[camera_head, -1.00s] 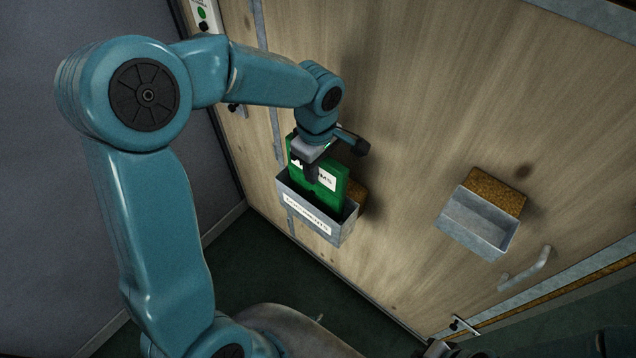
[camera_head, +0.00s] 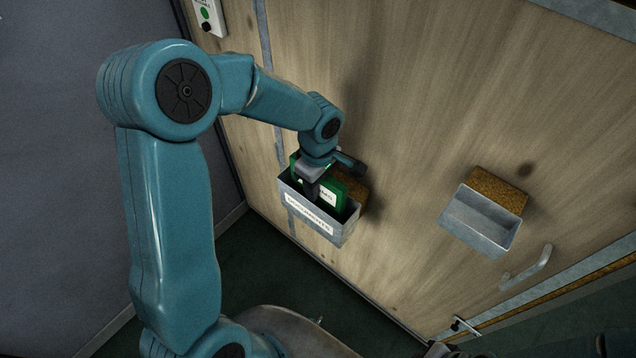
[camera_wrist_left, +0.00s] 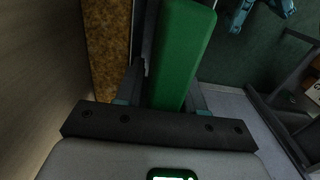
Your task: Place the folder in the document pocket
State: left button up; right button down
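The green folder (camera_head: 330,194) with a white label stands inside the grey document pocket (camera_head: 342,232) on the wooden wall. Only its upper part shows above the rim. The pocket has a white lettered label on its front. My left gripper (camera_head: 311,188) is over the pocket with its fingers along the folder's two faces. In the left wrist view the folder's green edge (camera_wrist_left: 181,50) runs between the fingers, which look closed on it. The folder's lower part is hidden in the pocket. My right gripper cannot be made out.
A second, empty grey box (camera_head: 480,222) on a brown backing is fixed to the wall at the right. A grey handle (camera_head: 527,268) is below it. A white switch box (camera_head: 208,16) is at the top left. The wall between the two boxes is clear.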

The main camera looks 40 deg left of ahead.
pick_arm(q)
notch_tip(320, 180, up, 11)
jog(key=shift+w+r, duration=0.1)
jog(key=shift+r, duration=0.6)
jog(key=shift+f, duration=0.1)
jog(key=shift+s, duration=0.2)
